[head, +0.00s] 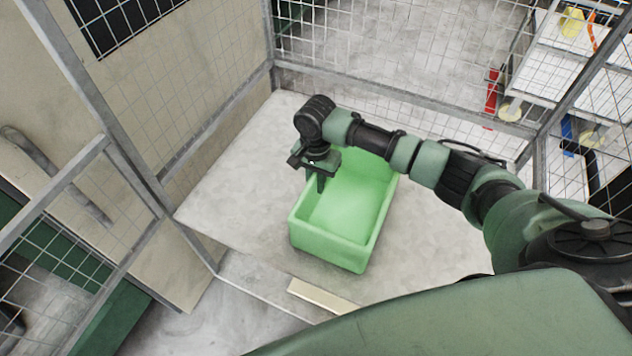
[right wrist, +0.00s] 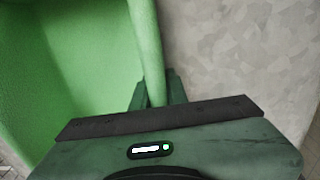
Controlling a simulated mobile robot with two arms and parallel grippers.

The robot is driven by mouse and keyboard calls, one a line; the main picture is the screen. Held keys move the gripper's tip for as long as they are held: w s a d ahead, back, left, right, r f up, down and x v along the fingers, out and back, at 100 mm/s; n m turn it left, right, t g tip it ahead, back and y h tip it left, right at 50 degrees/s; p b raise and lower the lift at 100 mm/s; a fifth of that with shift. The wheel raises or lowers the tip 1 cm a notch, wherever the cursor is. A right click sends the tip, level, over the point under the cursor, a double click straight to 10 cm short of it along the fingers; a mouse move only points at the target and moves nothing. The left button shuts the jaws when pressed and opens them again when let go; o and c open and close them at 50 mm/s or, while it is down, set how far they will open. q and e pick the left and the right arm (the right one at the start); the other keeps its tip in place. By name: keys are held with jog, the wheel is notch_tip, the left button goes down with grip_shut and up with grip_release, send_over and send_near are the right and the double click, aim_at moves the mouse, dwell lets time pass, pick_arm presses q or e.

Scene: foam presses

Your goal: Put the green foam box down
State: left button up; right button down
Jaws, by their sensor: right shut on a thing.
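My right gripper (head: 320,181) is at the box's far left rim, pointing down. In the right wrist view the box wall (right wrist: 147,50) runs between the two fingers of my right gripper (right wrist: 158,95), which is shut on it. The box's inside (right wrist: 75,60) lies to the left of that wall. Whether the box's underside touches the floor is hard to tell. My left gripper is not in view.
Wire mesh panels on metal posts (head: 272,45) enclose the floor at the back and sides. A pale strip (head: 322,297) lies on the floor in front of the box. Bare floor (head: 235,205) is free to the left. Shelves (head: 575,60) stand beyond the mesh at right.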

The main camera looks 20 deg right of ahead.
jog(key=shift+f, duration=0.35)
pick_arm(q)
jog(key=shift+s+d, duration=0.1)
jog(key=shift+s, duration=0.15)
pick_arm(e)
jog(key=c, duration=1.4)
grip_release()
